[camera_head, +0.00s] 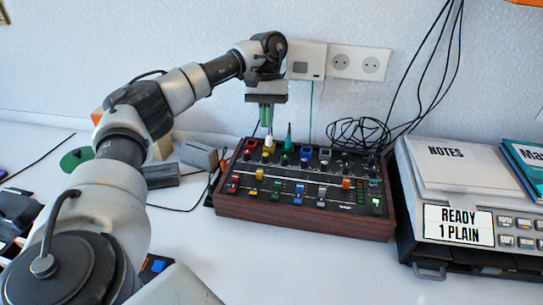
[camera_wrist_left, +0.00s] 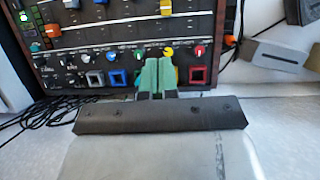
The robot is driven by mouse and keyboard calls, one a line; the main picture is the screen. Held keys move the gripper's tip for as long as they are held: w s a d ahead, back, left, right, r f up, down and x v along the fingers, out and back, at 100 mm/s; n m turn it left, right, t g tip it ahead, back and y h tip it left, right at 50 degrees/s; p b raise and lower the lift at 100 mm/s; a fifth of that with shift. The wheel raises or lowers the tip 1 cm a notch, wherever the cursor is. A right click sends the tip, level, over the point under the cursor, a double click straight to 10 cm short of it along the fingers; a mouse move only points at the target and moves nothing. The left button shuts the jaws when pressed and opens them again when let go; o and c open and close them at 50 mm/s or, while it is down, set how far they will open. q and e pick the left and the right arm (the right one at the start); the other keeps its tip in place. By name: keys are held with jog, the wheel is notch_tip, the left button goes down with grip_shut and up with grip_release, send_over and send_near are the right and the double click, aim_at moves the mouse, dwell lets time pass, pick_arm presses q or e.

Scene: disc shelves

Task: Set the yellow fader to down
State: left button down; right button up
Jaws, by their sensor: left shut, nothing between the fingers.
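The wood-sided control panel (camera_head: 306,221) lies on the white table. The yellow fader (camera_head: 259,174) appears as a small yellow cap near the panel's left side, close to the upper end of the fader area. It also shows at the top of the left wrist view (camera_wrist_left: 165,9). My left gripper (camera_head: 266,124) points down over the back-left part of the panel, its green fingers shut and empty. In the wrist view its fingertips (camera_wrist_left: 158,62) are close to the yellow knob (camera_wrist_left: 168,52), apart from the fader. I cannot tell if they touch the panel. My right gripper is not in view.
Other coloured faders stand beside it, including an orange one (camera_head: 346,184). Knobs and square buttons fill the panel's back edge. Black cables (camera_head: 360,133) lie behind. A grey device with a display (camera_head: 458,225) stands right. A grey block (camera_head: 199,154) lies left.

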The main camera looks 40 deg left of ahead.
aim_at(260, 175)
pick_arm(q)
jog(key=f, duration=0.1)
jog(key=s+f+b, duration=0.1)
jog(key=shift+s+a+f+y+b, duration=0.2)
jog(key=shift+s+f+y+b, duration=0.1)
jog(key=shift+f+b, duration=0.1)
jog(key=x, duration=0.5)
jog(key=shift+s+f+b, duration=0.1)
jog(key=shift+s+b, duration=0.05)
jog(key=shift+b, duration=0.2)
jog(key=shift+x, duration=0.8)
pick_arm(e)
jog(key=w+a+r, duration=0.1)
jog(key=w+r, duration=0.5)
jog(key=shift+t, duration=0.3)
pick_arm(q)
jog(key=shift+d, duration=0.15)
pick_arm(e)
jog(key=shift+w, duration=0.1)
